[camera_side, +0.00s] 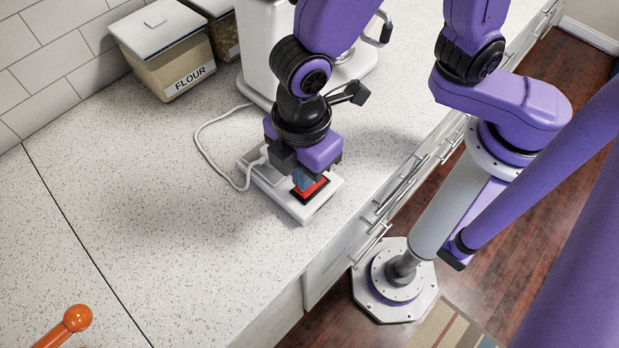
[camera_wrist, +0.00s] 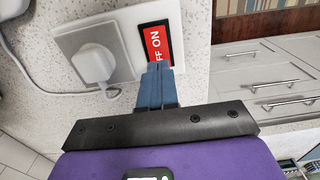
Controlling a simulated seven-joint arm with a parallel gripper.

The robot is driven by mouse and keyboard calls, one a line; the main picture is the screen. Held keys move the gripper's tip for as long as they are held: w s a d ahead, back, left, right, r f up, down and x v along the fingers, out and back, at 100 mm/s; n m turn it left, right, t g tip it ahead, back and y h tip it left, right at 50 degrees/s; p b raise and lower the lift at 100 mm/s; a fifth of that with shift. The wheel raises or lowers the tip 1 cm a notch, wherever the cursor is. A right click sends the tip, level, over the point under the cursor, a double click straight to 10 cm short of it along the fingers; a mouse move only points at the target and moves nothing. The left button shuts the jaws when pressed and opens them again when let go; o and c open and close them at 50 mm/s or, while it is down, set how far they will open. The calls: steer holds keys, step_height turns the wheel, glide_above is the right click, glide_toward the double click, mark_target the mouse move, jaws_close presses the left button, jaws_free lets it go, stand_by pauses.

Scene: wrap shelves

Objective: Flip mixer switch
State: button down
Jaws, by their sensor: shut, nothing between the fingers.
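The red switch (camera_side: 311,187) sits in a black frame on a white socket box on the counter. In the wrist view the red switch (camera_wrist: 156,44) shows white lettering, "ON" and a partly covered "FF". My gripper (camera_side: 301,182) is shut and empty, pointing down at the switch. In the wrist view my gripper (camera_wrist: 157,68) has its blue fingertips together at the near end of the switch, over part of the lettering. I cannot tell whether the tips press on it. The white socket box (camera_side: 305,213) has a white plug (camera_wrist: 93,64) in it beside the switch.
A white cord (camera_side: 197,140) loops from the plug across the counter. A white appliance (camera_side: 258,50) stands behind my gripper. A flour container (camera_side: 165,55) is at the back left. An orange-handled object (camera_side: 77,318) is at the front left.

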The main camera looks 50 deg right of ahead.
steer(key=shift+f, duration=0.95)
stand_by(0.9)
steer(key=shift+r, duration=3.55)
steer(key=shift+d, duration=0.1)
steer(key=s+d+r+m, duration=0.1)
steer(key=s+d+m, duration=0.1)
steer(key=d, duration=1)
steer(key=s+d+r+m, duration=0.1)
steer(key=s+d+m, duration=0.1)
steer(key=d, duration=1.1)
steer(key=shift+s+d+m, duration=0.25)
steer(key=shift+m, duration=0.45)
